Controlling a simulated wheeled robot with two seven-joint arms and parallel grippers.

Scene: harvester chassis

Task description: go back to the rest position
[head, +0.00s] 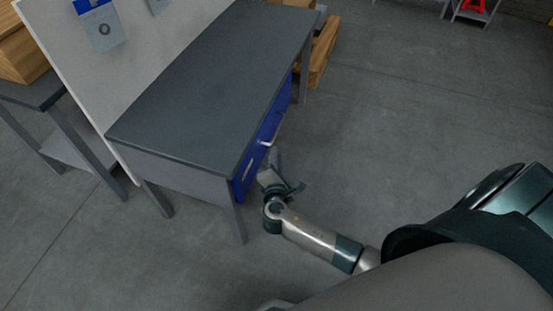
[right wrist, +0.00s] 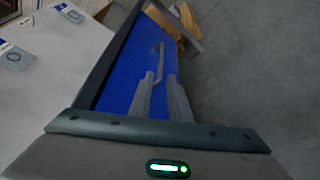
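The task names no object apart from my own arms. My right gripper (head: 286,173) is beside the blue drawer front of the grey workbench in the head view. Its two fingers also show in the right wrist view (right wrist: 161,76), apart with a gap between them and nothing held. They point along the blue drawer front (right wrist: 122,68), and a drawer handle (right wrist: 160,64) shows just beyond their tips. I cannot tell whether the fingers touch the bench. My left gripper is not in view.
The grey workbench (head: 212,75) stands left of my right arm, with a white board (head: 120,75) behind it. Wooden items (head: 322,50) lie past its far end. A side table (head: 40,92) stands at the far left. The floor (head: 400,110) to the right is clear.

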